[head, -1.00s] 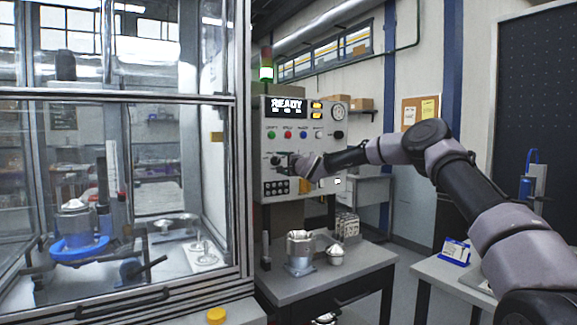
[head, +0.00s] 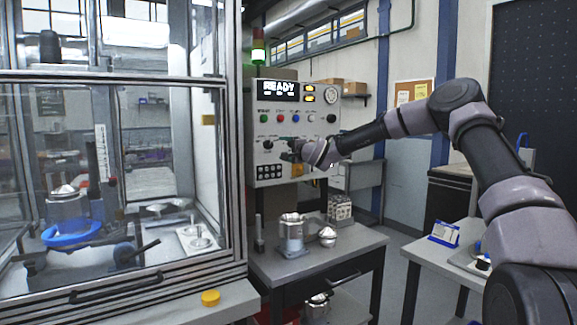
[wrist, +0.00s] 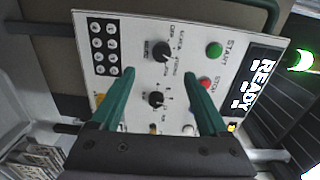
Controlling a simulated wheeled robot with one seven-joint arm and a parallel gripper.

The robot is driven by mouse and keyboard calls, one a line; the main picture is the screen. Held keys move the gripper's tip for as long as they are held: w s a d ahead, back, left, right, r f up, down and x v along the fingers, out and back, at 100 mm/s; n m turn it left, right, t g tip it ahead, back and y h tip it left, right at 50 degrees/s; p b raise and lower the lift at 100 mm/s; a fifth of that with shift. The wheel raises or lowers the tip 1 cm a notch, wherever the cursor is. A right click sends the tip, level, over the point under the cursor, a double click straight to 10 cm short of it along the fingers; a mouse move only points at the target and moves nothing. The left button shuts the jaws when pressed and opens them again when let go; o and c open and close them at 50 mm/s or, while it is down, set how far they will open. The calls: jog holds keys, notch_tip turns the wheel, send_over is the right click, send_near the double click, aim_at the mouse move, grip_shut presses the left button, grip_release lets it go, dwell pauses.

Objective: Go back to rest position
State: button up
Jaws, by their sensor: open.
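My gripper (head: 291,150) is in front of the control panel (head: 318,118), at the height of its lower knobs, in the head view. In the wrist view the two green fingers of my gripper (wrist: 160,95) are apart with nothing between them. A black knob (wrist: 156,99) shows beyond the fingers, and another black knob (wrist: 161,50) sits to its upper left. I cannot tell how far the fingers stand from the panel. My arm reaches in from the right, bent at a raised elbow.
A glass-walled machine enclosure (head: 231,200) stands at the left, with a yellow button (head: 210,298) at its front. A grey table (head: 350,247) below the panel holds a metal housing (head: 291,235) and a domed part (head: 327,237). Another table (head: 425,250) stands at the right. Floor shows between the tables.

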jog(key=s+d+n+g+h, duration=0.2)
jog(key=s+n+g, duration=0.3)
jog(key=s, duration=0.6)
jog(key=s+d+r+n+g+h, duration=0.1)
jog(key=s+d+r+h, duration=0.15)
jog(key=s+d, duration=0.8)
jog(key=s+d+r+n+h, duration=0.2)
jog(key=s+d+h, duration=0.2)
jog(key=s+d, duration=1.05)
jog(key=s, duration=0.6)
jog(key=s+d+f+m+g, duration=0.1)
jog(key=s+d, duration=0.3)
jog(key=s, duration=0.6)
jog(key=shift+g, duration=0.3)
